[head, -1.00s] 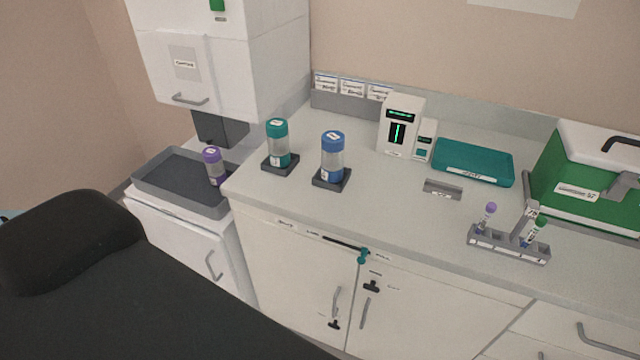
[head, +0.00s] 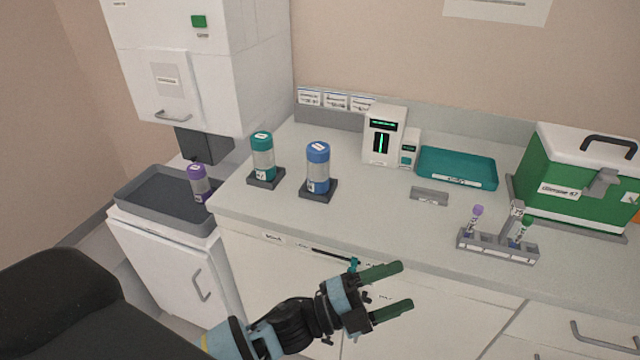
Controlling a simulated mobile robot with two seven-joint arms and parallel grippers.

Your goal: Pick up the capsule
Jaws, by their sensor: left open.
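Three capsules with clear bodies are in the head view. The purple-capped capsule (head: 198,184) stands in the grey tray at the left, under the white wall unit. The teal-capped capsule (head: 263,158) and the blue-capped capsule (head: 318,168) stand upright on dark square bases on the counter. I cannot tell which one the task means. My left gripper (head: 406,286) is open and empty, in front of the counter's cabinet doors, apart from all the capsules. My right gripper is not in view.
The grey tray (head: 133,199) sits on a low white cabinet. The counter (head: 385,218) also holds a white device (head: 382,140), a teal tray (head: 456,166), a tube rack (head: 497,247) with small tubes, and a green box (head: 565,178). The counter's front middle is clear.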

